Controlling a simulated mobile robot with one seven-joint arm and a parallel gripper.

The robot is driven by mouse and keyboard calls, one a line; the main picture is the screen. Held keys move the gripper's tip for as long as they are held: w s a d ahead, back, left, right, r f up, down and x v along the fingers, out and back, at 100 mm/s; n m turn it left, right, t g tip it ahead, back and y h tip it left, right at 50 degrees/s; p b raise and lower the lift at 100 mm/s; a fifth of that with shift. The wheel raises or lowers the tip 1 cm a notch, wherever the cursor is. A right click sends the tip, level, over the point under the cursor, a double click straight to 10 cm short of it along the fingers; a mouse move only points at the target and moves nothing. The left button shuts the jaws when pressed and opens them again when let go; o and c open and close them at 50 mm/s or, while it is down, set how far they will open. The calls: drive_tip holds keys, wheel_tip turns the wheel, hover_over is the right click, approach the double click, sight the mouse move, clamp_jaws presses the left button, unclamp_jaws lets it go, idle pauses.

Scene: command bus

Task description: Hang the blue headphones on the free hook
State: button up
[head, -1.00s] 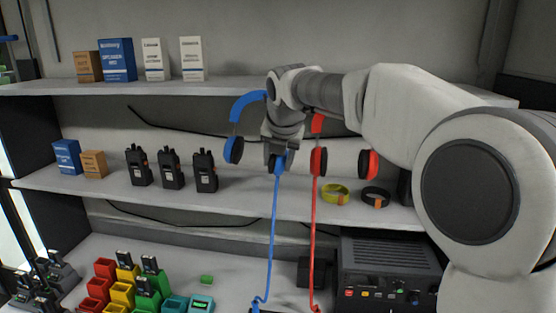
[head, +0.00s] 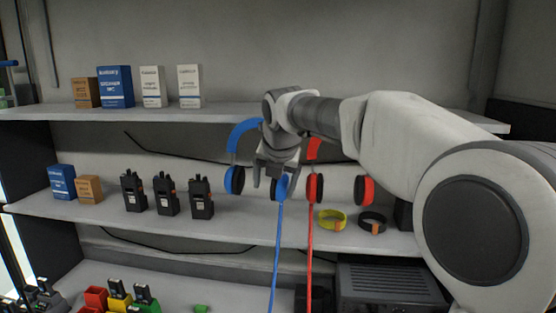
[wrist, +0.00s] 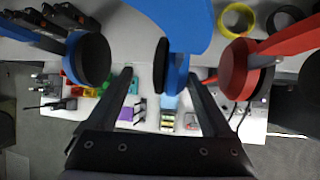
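The blue headphones (head: 243,132) show beside my gripper (head: 268,180), in front of the middle shelf. Their band is partly hidden by my wrist, and a blue cord runs down from the right cup. In the wrist view my gripper (wrist: 163,88) has its fingers spread, with a blue cup (wrist: 178,75) in the gap and space on both sides. The other blue cup (wrist: 88,58) is left of the left finger. The red headphones (head: 315,188) hang just to the right, also partly hidden by my arm. I cannot see the hooks or what bears the blue headphones.
Several black radios (head: 167,194) and small boxes (head: 62,182) stand on the middle shelf (head: 235,222). A yellow ring (head: 332,219) and a black ring (head: 372,222) lie right of the red cord. The upper shelf (head: 225,114) holds more boxes. A dark console (head: 390,285) sits below.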

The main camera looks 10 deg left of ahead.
drive_tip(key=v, duration=1.6)
drive_tip(key=s+d+f+m+h+b, duration=0.1)
drive_tip(key=s+d+f+m, duration=0.4)
drive_tip(key=d+m, duration=0.4)
drive_tip(key=s+d+f+m+h+b, duration=0.1)
drive_tip(key=s+d+f+m, duration=0.55)
drive_tip(key=m, duration=0.35)
drive_tip(key=s+d+f+m, duration=0.4)
drive_tip(key=s+f+m, duration=0.2)
drive_tip(key=f+m, duration=0.1)
drive_tip(key=s+d+f+m+b, duration=0.1)
drive_tip(key=s+d+f+m, duration=0.4)
drive_tip(key=m, duration=0.5)
drive_tip(key=shift+s+d+f+g+h, duration=0.35)
drive_tip(key=shift+s+f, duration=0.25)
drive_tip(key=shift+f, duration=0.8)
